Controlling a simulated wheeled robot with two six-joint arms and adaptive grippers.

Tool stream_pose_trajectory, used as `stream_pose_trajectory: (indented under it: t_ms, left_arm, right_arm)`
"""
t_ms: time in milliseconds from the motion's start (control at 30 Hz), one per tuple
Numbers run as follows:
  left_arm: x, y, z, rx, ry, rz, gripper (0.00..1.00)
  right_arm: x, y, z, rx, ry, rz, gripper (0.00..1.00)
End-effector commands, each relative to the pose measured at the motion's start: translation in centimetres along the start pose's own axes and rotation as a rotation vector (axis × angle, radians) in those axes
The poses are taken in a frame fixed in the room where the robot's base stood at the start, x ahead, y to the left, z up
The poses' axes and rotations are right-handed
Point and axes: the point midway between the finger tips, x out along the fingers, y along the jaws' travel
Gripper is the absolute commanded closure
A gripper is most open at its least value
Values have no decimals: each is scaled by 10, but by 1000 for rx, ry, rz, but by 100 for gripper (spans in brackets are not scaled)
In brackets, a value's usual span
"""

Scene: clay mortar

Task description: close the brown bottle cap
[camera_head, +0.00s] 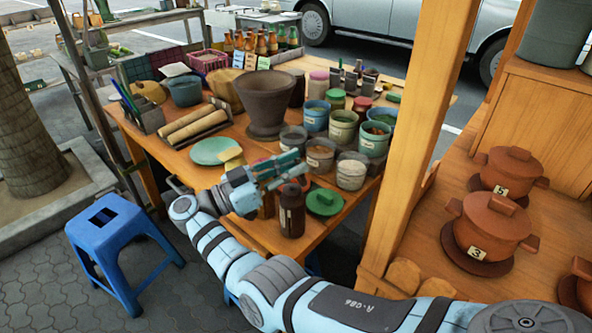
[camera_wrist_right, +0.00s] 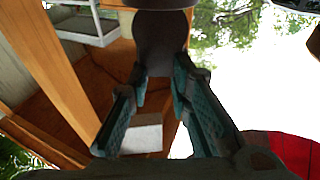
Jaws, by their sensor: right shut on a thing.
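The brown bottle (camera_head: 292,215) stands upright near the front edge of the wooden table, left of a green lid. My right gripper (camera_head: 298,165) is just above the bottle's top, its fingers pointing right. In the right wrist view its two teal fingers (camera_wrist_right: 160,88) are closed on a dark brown rounded piece (camera_wrist_right: 162,42), which looks like the bottle cap. A wider dark part lies at the top edge of that view. The gripper hides part of the bottle's top in the head view, so I cannot tell how the cap sits. My left gripper is out of view.
A green lid (camera_head: 324,202) lies right of the bottle. Several labelled pots, such as a white one (camera_head: 351,172), stand behind it. A large brown mortar (camera_head: 268,100) and a green plate (camera_head: 214,150) are farther back. A wooden post (camera_head: 425,130) rises at the right.

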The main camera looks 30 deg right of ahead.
Motion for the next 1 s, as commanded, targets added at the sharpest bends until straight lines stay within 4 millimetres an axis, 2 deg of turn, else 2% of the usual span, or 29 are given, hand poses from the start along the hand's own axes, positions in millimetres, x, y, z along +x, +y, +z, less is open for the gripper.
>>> stream_pose_trajectory:
  t_ms: [500, 533, 667, 1000]
  left_arm:
    - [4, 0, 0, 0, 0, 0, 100]
    - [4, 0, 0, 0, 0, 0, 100]
    - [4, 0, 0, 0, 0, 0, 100]
    - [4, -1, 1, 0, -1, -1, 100]
  right_arm:
    - [-2, 0, 2, -5, 27, -1, 100]
    - [-2, 0, 2, -5, 27, -1, 79]
    - [-2, 0, 2, -5, 27, -1, 60]
    - [-1, 0, -3, -2, 27, 1, 60]
